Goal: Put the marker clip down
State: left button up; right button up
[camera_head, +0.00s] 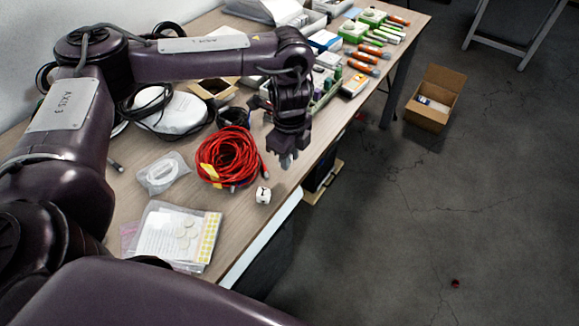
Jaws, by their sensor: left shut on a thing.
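My left gripper (287,157) points down over the front edge of the wooden table (226,204), just right of a coil of red cable. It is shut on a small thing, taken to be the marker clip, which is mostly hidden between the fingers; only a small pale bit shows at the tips. I cannot tell whether it touches the table. A small white cube with a black mark (263,195) sits on the table below and left of the gripper, apart from it. My right gripper is not in view.
The red cable coil (228,157), a clear bag with a white ring (162,172) and a bagged sheet (178,235) lie nearby. Orange-tipped tools (362,68) and boxes fill the far end. A cardboard box (434,98) stands on the floor. Bare table lies around the cube.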

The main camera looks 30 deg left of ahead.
pick_arm(q)
jog(key=shift+f, duration=2.05)
jog(key=shift+f, duration=0.1)
jog(key=o, duration=1)
notch_tip(320, 180, up, 5)
jog(key=shift+r, duration=0.15)
notch_tip(320, 180, up, 7)
jog(key=p, duration=0.2)
